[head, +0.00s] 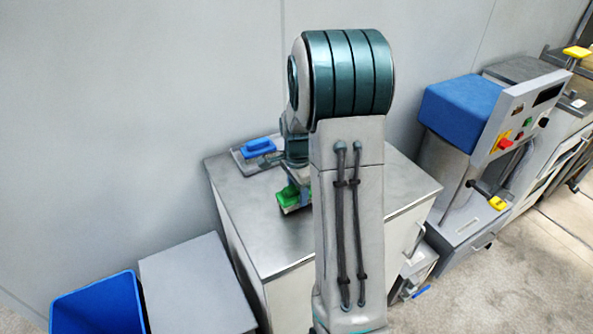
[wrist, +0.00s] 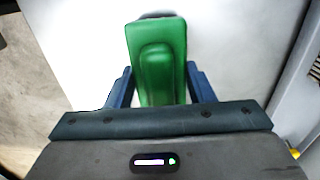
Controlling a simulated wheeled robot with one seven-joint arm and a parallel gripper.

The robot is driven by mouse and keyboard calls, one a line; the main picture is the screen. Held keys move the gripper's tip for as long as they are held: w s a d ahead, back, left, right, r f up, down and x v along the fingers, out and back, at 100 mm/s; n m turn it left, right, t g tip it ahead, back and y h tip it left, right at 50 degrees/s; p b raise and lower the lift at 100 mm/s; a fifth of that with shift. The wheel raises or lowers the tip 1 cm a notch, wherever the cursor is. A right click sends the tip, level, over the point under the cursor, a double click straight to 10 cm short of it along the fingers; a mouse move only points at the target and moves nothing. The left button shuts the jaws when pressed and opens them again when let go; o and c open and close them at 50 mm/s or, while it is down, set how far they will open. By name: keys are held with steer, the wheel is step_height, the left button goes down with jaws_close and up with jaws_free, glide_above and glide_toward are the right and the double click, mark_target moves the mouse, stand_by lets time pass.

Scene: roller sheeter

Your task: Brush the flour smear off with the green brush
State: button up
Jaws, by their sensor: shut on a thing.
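The green brush (head: 289,197) is in my gripper, just above or at the steel top of the cabinet (head: 250,200); I cannot tell whether it touches. In the wrist view the green brush (wrist: 158,62) sits between the two blue fingers of my gripper (wrist: 157,85), with dark bristles just showing at its far end. My gripper is shut on the brush. A pale surface (wrist: 80,40) fills most of the wrist view behind it. I can make out no flour smear in either view. My arm hides part of the cabinet top in the head view.
A blue-handled tool (head: 259,147) lies on a grey tray (head: 240,158) at the cabinet's back. A blue bin (head: 98,305) and a grey box (head: 195,285) stand at the left. A machine with a blue cover (head: 460,108) and control panel stands right. The wall is close behind.

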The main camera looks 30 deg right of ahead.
step_height(320, 180, up, 2)
steer(key=shift+r+p, duration=0.25)
steer(key=shift+p, duration=0.25)
steer(key=shift+r+p, duration=1.4)
steer(key=shift+r, duration=0.7)
steer(key=shift+d, duration=0.1)
